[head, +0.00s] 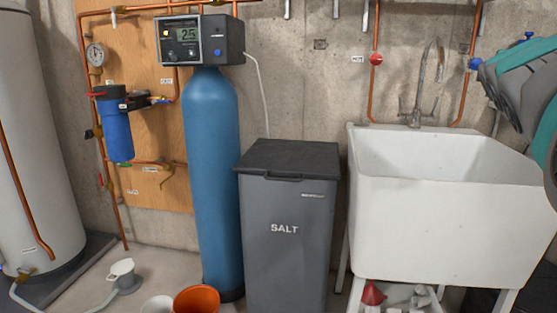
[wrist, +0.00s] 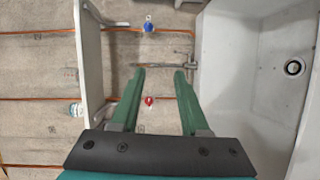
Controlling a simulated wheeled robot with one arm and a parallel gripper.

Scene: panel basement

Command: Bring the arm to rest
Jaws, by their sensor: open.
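My gripper (wrist: 160,73) shows in the wrist view with its two green fingers apart and nothing between them. Beyond the fingertips are the concrete wall and the sink's metal faucet (wrist: 178,66); I cannot tell how far off the faucet is. In the head view my teal and grey arm (head: 525,90) enters at the right edge, in front of the sink's right side. My gripper is outside the head view.
The white utility sink (head: 440,215) stands right, its faucet (head: 422,95) above. The grey salt bin (head: 285,220), blue softener tank (head: 212,170) and valve head (head: 200,40) stand left of it. An orange bucket (head: 196,300) is on the floor. A red valve (head: 376,59) is on the wall.

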